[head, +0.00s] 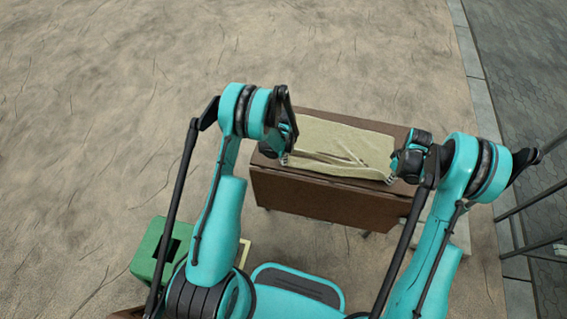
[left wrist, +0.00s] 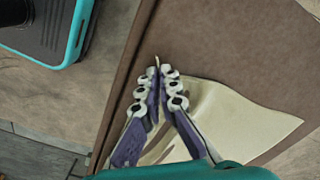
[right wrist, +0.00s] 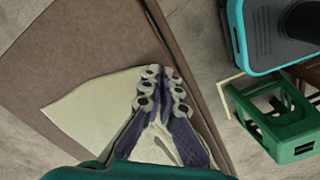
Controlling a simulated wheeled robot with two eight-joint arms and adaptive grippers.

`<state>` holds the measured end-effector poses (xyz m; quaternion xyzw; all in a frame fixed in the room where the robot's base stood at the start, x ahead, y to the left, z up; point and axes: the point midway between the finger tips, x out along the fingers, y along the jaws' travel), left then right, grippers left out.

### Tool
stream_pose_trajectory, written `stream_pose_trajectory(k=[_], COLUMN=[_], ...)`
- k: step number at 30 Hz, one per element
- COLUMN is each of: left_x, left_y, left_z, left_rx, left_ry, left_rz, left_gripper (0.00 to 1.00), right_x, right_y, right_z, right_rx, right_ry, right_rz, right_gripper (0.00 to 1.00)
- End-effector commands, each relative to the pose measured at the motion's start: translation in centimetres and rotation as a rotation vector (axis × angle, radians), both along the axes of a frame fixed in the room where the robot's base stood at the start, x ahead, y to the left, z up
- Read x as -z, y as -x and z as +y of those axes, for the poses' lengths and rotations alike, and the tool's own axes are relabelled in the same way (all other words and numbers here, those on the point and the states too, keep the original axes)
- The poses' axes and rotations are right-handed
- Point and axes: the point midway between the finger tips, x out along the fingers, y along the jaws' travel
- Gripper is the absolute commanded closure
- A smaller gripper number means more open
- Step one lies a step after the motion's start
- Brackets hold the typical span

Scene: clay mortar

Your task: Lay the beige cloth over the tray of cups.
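The beige cloth (head: 335,147) lies spread with some wrinkles on top of the brown table (head: 320,196). It also shows in the left wrist view (left wrist: 245,118) and the right wrist view (right wrist: 85,108). My left gripper (head: 285,158) is at the cloth's near left corner, its fingertips (left wrist: 157,72) together on the cloth's edge. My right gripper (head: 392,177) is at the near right corner, its fingertips (right wrist: 163,72) also together on the cloth's edge. No tray or cups show in any view; I cannot tell whether they are under the cloth.
A green crate (head: 148,252) stands on the ground at the lower left, and also shows in the right wrist view (right wrist: 282,122). Metal railings (head: 535,200) stand at the right, by the paved edge. Bare tabletop (left wrist: 215,45) borders the cloth. Sandy ground beyond the table is clear.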

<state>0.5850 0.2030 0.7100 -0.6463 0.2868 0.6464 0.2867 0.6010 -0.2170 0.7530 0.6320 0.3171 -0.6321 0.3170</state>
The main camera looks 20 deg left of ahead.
Motion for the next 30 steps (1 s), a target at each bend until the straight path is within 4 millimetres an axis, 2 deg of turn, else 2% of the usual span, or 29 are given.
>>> stream_pose_trajectory(k=[22, 26, 30], left_x=[0.0, -1.1, -3.3], left_y=[0.0, 0.0, 0.0], left_z=[0.0, 0.0, 0.0], left_rx=[0.000, 0.000, 0.000], left_ry=[0.000, 0.000, 0.000], left_rz=[0.000, 0.000, 0.000], left_gripper=[1.00, 1.00, 1.00], right_x=[0.0, 0.0, 0.0], right_y=[0.0, 0.0, 0.0], right_z=[0.0, 0.0, 0.0], right_rx=[0.000, 0.000, 0.000], right_ry=[0.001, 0.001, 0.000], right_rz=[0.001, 0.001, 0.000], right_gripper=[1.00, 1.00, 1.00])
